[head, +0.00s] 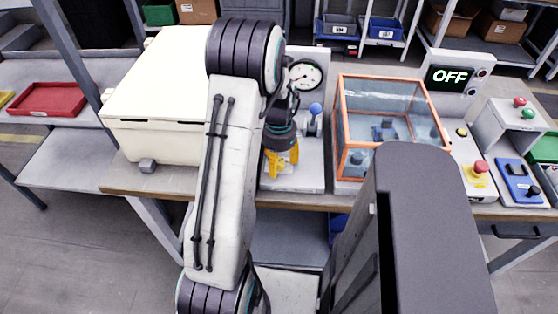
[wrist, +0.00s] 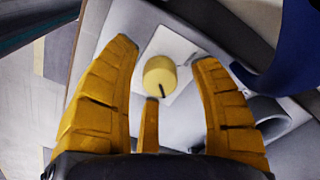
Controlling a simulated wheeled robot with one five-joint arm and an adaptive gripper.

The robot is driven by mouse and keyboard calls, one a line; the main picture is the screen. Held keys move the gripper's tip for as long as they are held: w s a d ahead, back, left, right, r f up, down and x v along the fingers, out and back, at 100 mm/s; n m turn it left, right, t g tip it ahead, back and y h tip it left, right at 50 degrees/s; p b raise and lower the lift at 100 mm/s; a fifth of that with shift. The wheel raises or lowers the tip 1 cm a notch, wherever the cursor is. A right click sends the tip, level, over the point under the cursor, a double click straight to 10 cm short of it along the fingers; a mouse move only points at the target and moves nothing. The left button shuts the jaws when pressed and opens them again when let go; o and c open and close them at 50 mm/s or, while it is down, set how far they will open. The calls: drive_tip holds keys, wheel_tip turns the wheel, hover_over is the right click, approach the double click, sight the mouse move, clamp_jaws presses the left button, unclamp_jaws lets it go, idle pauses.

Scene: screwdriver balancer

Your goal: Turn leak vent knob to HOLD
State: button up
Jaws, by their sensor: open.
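A round yellow knob (wrist: 159,72) with a dark pointer mark on its lower edge sits on a pale plate in the wrist view. I take it for the leak vent knob; any lettering around it is too small to read. My gripper (wrist: 165,56) is open, with its yellow fingers spread to the left, right and below the knob. No finger visibly touches it. In the head view my gripper (head: 283,163) points down over the grey panel (head: 308,178) below the dial gauge (head: 305,75), and the knob is hidden there.
A blue ball-topped lever (head: 315,108) stands close to the right of my gripper. An orange-framed clear box (head: 385,160) is further right, and a cream case (head: 165,90) is at left. A display (head: 450,77) reads OFF. A red button (head: 481,167) stands at right.

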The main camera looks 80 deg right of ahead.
clamp_jaws()
idle(0.4)
drive_tip(key=shift+n, duration=0.4)
drive_tip(key=n+b, duration=0.1)
drive_tip(key=n, duration=0.1)
drive_tip(key=shift+f+n, duration=0.1)
drive_tip(key=shift+n, duration=0.3)
drive_tip(key=n+b, duration=0.1)
drive_tip(key=n, duration=0.4)
drive_tip(key=shift+b, duration=0.4)
drive_tip(key=n, duration=0.5)
drive_tip(key=shift+a+b, duration=0.1)
drive_tip(key=shift+b, duration=0.3)
drive_tip(key=n, duration=0.4)
drive_tip(key=shift+b, duration=0.3)
drive_tip(key=shift+n, duration=0.3)
